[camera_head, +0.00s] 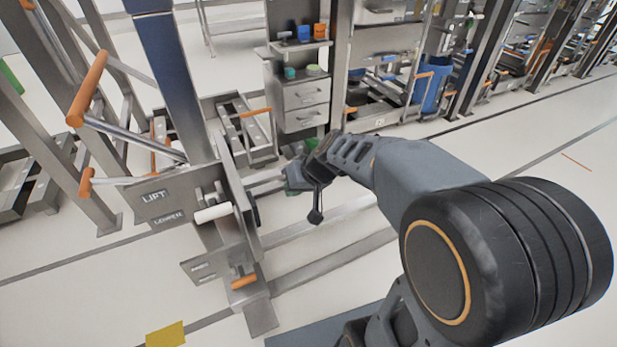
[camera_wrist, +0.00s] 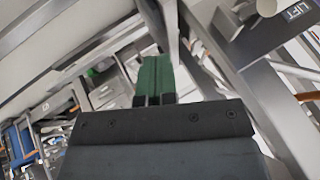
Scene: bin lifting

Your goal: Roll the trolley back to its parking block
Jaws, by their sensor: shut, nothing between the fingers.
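My gripper (camera_head: 296,178) is at the end of my arm, just right of the steel lift frame (camera_head: 222,238) with the LIFT and LOWER labels. In the wrist view its green fingers (camera_wrist: 155,78) are together, with nothing seen between them. I cannot tell for sure which thing is the trolley. A low steel frame with an orange handle (camera_head: 254,113) stands behind the lift frame, left of the drawers. No parking block can be clearly made out. My arm hides part of the floor at the right.
Orange-ended bars (camera_head: 90,90) stick out at the left. A drawer cabinet (camera_head: 304,97) stands behind my gripper, and a blue bin (camera_head: 432,88) stands farther right. Steel rails (camera_head: 335,255) run along the floor. A yellow patch (camera_head: 165,335) lies at the front left.

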